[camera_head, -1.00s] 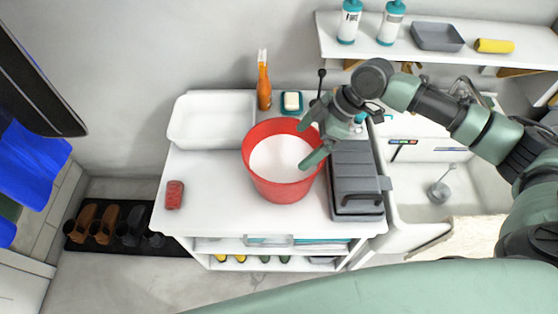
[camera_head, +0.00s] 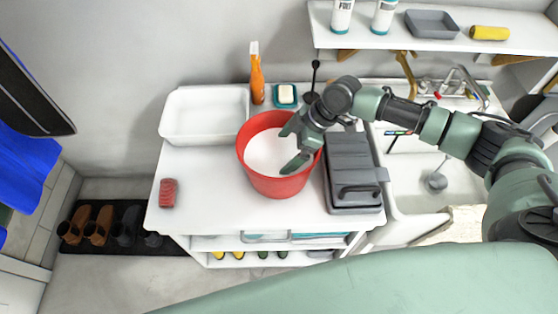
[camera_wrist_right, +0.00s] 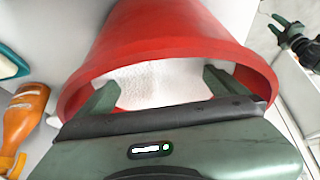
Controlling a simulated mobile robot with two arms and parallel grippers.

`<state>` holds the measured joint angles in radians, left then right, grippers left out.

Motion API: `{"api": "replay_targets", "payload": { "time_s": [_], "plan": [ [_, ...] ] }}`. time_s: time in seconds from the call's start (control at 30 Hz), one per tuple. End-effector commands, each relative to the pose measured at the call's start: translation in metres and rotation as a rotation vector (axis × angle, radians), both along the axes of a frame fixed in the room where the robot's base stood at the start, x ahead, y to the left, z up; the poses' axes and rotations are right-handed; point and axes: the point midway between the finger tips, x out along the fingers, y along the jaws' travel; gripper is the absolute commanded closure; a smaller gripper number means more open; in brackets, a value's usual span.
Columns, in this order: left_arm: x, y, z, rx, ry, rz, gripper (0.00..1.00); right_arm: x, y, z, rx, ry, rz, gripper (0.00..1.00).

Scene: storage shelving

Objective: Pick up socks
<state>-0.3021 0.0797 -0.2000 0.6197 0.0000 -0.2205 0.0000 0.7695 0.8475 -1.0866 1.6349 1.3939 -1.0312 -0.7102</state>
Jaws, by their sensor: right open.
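No thing is clearly recognizable as socks. A small red ribbed thing (camera_head: 168,193) lies at the left of the white table; I cannot tell if it is a rolled sock. The red bucket (camera_head: 276,186) stands mid-table, with white textured stuff (camera_head: 262,155) inside. My right gripper (camera_head: 288,148) is open and empty over the bucket's mouth, at its right side. In the right wrist view its fingers (camera_wrist_right: 160,88) spread apart in front of the bucket (camera_wrist_right: 160,38) and its white inside.
A white tray (camera_head: 205,130), an orange spray bottle (camera_head: 257,78) and a soap dish (camera_head: 286,95) are behind the bucket. A grey toolbox (camera_head: 350,160) stands close on its right, before the sink (camera_head: 415,175). A shelf (camera_head: 430,43) hangs above.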

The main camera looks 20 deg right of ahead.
Motion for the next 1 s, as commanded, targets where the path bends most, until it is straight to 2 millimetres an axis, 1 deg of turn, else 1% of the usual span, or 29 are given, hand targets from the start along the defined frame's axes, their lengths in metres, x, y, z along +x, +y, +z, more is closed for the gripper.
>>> {"api": "replay_targets", "payload": {
  "time_s": [0.07,0.2,0.3,0.4,0.6,0.63,0.83,0.87,0.9,1.0],
  "plan": [
    [0.001,0.000,0.006,0.000,-0.002,0.000,0.64,-0.001,0.005,-0.007,0.000,0.003,0.001,0.00],
    [0.001,0.000,0.016,0.000,-0.002,0.000,0.64,-0.001,0.014,-0.026,0.000,0.003,0.003,0.00],
    [0.002,0.000,0.016,-0.001,-0.003,0.000,0.64,0.002,0.019,-0.038,0.002,0.002,-0.001,0.00],
    [0.002,0.000,0.017,-0.001,-0.003,0.000,0.64,0.002,0.021,-0.044,0.000,0.002,0.000,0.00],
    [0.003,0.000,0.016,0.000,-0.004,0.000,0.64,0.002,0.021,-0.046,-0.001,0.001,0.000,0.00],
    [0.003,0.000,0.016,0.000,-0.004,0.000,0.64,0.002,0.021,-0.046,-0.001,0.001,0.000,0.03],
    [0.003,0.000,0.016,0.000,-0.004,0.000,0.64,0.002,0.021,-0.045,0.000,0.001,0.000,0.58],
    [0.003,0.000,0.016,0.000,-0.004,0.000,0.64,0.002,0.021,-0.045,0.000,0.000,0.000,0.59],
    [0.003,0.000,0.016,0.000,-0.004,0.000,0.64,0.002,0.021,-0.045,0.000,0.000,0.000,0.65],
    [0.003,0.000,0.016,0.000,-0.004,0.000,0.64,0.003,0.021,-0.045,0.000,0.000,0.000,0.65]
  ]
}}
